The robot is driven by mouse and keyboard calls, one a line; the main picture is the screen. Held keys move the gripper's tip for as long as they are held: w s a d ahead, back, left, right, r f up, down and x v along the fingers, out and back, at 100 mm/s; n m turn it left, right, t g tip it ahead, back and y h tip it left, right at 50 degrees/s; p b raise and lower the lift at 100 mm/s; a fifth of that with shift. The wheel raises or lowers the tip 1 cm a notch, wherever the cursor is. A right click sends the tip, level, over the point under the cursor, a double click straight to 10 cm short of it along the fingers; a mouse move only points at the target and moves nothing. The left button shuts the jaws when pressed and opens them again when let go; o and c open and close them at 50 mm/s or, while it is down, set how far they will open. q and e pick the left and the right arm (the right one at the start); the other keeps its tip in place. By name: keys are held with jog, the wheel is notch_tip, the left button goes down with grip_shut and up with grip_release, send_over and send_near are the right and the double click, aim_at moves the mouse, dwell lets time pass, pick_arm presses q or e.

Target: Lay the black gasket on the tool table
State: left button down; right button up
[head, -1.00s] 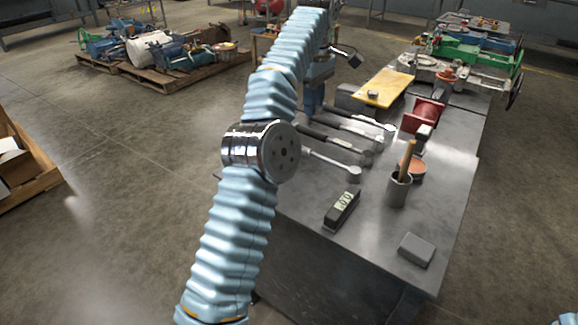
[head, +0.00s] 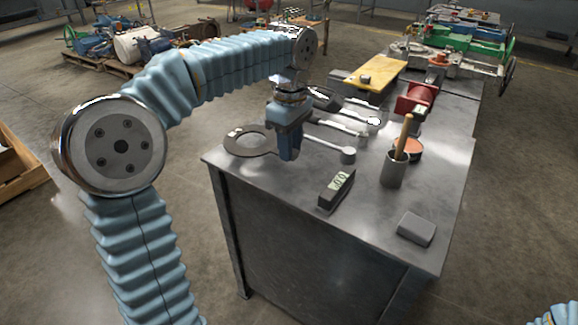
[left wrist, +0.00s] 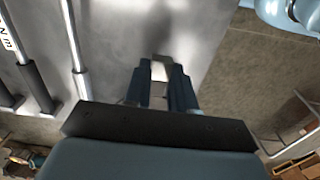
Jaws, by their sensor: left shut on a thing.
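The black gasket (head: 262,151), a flat dark ring with a wide hole, shows in the head view at the far left corner of the tool table (head: 300,215). My left gripper (head: 290,157) points down at its right side and is shut on it. In the left wrist view the fingers (left wrist: 162,90) are close together over the grey top, and the ring is not clear there. My right gripper is out of view.
Several long-handled tools (head: 330,148) lie just right of my left gripper. A dark labelled block (head: 336,190), a grey cup (head: 393,170) with a wooden handle and a grey block (head: 416,228) stand nearer. Bare metal lies between them.

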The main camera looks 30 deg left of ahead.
pick_arm(q)
jog(key=shift+s+f+b, duration=0.15)
jog(key=shift+s+f, duration=0.05)
jog(key=shift+f, duration=0.75)
jog(key=shift+s+f+b, duration=0.15)
jog(key=shift+f, duration=0.8)
jog(key=shift+f, duration=0.15)
jog(key=c, duration=0.9)
grip_release()
jog(key=shift+c, duration=0.2)
notch_tip(320, 180, up, 12)
jog(key=p, duration=0.2)
jog(key=shift+p, duration=0.3)
